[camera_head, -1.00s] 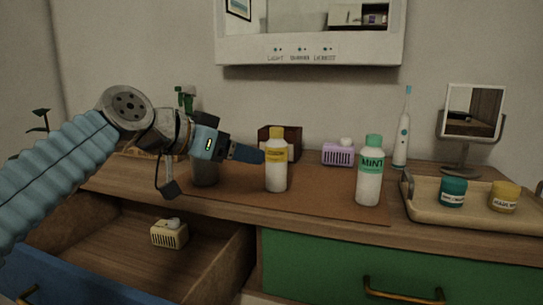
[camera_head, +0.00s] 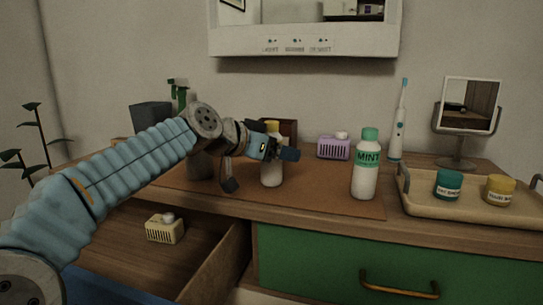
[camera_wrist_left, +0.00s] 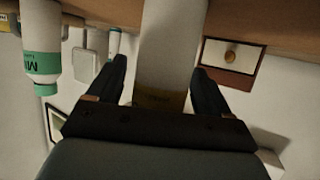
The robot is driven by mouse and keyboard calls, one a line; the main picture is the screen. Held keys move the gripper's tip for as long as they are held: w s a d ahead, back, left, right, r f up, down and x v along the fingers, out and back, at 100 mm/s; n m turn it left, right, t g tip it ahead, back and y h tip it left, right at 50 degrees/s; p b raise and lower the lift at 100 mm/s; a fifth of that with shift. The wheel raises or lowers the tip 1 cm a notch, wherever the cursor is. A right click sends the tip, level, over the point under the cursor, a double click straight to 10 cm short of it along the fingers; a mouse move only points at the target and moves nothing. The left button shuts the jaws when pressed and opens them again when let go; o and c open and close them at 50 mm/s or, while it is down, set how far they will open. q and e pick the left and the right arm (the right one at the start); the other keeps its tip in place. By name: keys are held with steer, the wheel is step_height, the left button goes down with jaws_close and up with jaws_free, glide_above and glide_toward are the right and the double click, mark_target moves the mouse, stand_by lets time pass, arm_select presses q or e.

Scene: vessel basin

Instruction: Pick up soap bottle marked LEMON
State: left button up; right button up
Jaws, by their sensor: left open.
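A white bottle with a yellow cap and label (camera_head: 271,178) stands upright on the brown mat, its upper half largely hidden by my left gripper. Its label text cannot be read here. In the left wrist view, turned upside down, the bottle (camera_wrist_left: 170,45) is between the two fingers, its yellow band near the palm. My left gripper (camera_head: 287,154) is open, with a finger on either side of the bottle in the wrist view (camera_wrist_left: 159,68); contact cannot be told. A white bottle with green cap, marked MINT (camera_head: 366,170), stands to the right. My right gripper is not in view.
A purple soap dish (camera_head: 333,149), an electric toothbrush (camera_head: 398,125) and a tray (camera_head: 470,206) with two jars and a mirror behind lie right. A brown box (camera_head: 290,131) stands behind the bottle. An open drawer (camera_head: 200,240) holds a cream dish (camera_head: 164,230).

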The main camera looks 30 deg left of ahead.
arm_select(q)
steer(key=shift+c, duration=0.5)
steer(key=c, duration=0.9)
steer(key=shift+c, duration=0.9)
steer(key=shift+r, duration=0.1)
